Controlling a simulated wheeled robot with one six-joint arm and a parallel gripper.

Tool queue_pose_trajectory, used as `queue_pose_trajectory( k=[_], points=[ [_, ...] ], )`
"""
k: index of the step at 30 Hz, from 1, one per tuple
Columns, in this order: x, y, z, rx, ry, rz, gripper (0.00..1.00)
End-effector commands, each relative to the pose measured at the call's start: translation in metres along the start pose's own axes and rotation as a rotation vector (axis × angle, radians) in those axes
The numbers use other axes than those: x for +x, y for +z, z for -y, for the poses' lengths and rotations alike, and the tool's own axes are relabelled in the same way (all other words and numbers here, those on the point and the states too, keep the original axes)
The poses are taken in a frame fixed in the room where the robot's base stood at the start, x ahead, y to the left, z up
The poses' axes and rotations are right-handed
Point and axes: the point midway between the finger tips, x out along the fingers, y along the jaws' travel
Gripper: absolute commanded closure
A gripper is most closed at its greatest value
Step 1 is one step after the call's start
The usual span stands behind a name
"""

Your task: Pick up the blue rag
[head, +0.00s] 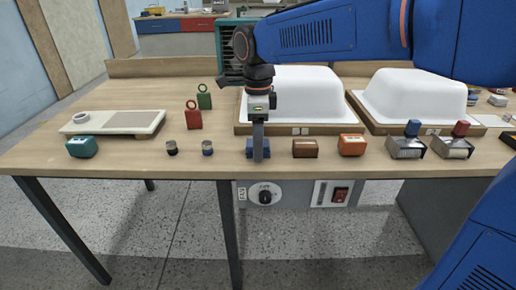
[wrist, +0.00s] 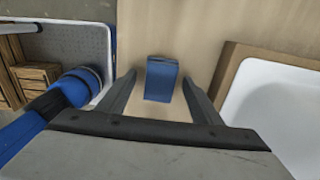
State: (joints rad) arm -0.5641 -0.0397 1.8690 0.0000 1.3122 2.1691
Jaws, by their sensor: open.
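The blue rag (head: 250,148) is a small blue block-like bundle on the wooden table, in front of the left white tub shell. In the head view my gripper (head: 258,155) points down in front of it and hides part of it. In the wrist view the blue rag (wrist: 161,79) lies between the tips of my open gripper (wrist: 160,88). Gaps show on both sides of it, and neither finger visibly touches it. Whether the fingertips reach down to its height is hard to tell.
A brown block (head: 305,148) and an orange block (head: 351,145) lie to the right. Two small dark jars (head: 208,148) stand to the left. The left tub shell (head: 292,95) on its wooden base is close behind. The table's front edge is near.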

Motion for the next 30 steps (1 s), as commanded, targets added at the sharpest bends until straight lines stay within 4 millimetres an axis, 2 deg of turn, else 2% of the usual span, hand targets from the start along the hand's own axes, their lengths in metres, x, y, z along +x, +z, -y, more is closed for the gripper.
queue_pose_trajectory(
  k=[1, 6, 17, 20, 30],
  points=[
    [0.0, 0.0, 0.0, 0.0, 0.0, 0.0, 0.48],
    [0.0, 0.0, 0.0, 0.0, 0.0, 0.0, 0.85],
    [-0.007, 0.0, 0.0, 0.0, -0.001, 0.001, 0.85],
    [-0.019, 0.0, 0.0, 0.0, -0.002, 0.002, 0.85],
    [-0.079, 0.0, 0.0, 0.0, -0.002, 0.002, 0.85]
  ],
)
